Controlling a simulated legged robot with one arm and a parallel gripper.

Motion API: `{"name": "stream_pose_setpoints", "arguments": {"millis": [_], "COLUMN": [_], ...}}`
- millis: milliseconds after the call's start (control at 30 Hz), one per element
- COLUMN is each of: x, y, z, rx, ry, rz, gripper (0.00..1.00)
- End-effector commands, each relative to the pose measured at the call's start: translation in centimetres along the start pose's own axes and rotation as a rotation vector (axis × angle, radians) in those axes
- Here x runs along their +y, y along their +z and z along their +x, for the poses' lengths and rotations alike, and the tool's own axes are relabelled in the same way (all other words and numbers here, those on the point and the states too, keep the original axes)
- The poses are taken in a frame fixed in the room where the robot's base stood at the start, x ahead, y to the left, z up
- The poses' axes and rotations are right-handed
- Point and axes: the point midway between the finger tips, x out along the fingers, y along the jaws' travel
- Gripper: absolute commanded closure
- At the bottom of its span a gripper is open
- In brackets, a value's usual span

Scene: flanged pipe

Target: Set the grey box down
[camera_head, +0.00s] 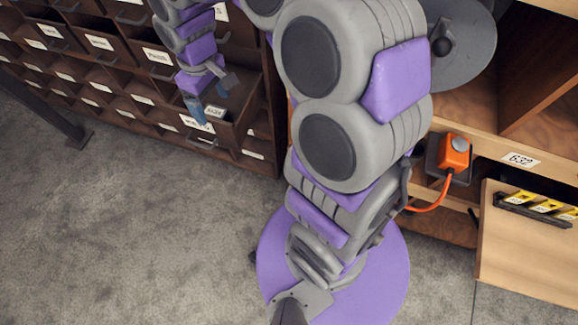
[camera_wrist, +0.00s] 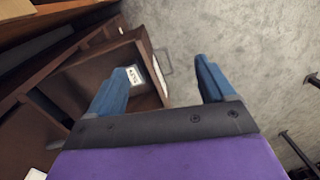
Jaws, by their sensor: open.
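My gripper (camera_head: 202,112) is at the upper left in the head view, over an open drawer (camera_head: 227,133) of the dark wooden cabinet. In the wrist view its two blue fingers are spread wide apart, and the space between the fingertips (camera_wrist: 164,68) is empty. A small pale grey piece with dark characters (camera_wrist: 134,76) shows beside the left fingertip, inside the open drawer (camera_wrist: 150,60). It looks like the grey box and also shows beside the fingers in the head view (camera_head: 214,111). Most of its body is hidden, and I cannot tell whether a finger touches it.
The drawer cabinet (camera_head: 110,62) with many labelled drawers stands at the upper left. At the right are wooden shelves, an orange device with a cable (camera_head: 454,152) and a panel with yellow-labelled parts (camera_head: 540,205). The grey floor (camera_head: 120,230) is clear at the lower left.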

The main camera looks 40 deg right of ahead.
Motion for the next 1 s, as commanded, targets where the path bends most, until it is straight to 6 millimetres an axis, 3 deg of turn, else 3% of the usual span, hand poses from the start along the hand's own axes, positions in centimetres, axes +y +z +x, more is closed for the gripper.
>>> {"name": "stream_pose_setpoints", "arguments": {"millis": [67,300,600,800,1000], "x": [-1.1,-4.3,-7.7,-8.8,-9.0], "y": [2.8,11.3,21.1,24.0,24.4], "z": [-1.4,-3.3,-3.2,-2.7,-2.6], "rx": [-0.007,-0.049,-0.098,-0.112,-0.113], "ry": [0.006,0.018,0.028,0.027,0.026], "rz": [0.035,0.177,0.397,0.48,0.493], "gripper": [0.17,0.17,0.17,0.17,0.17]}}
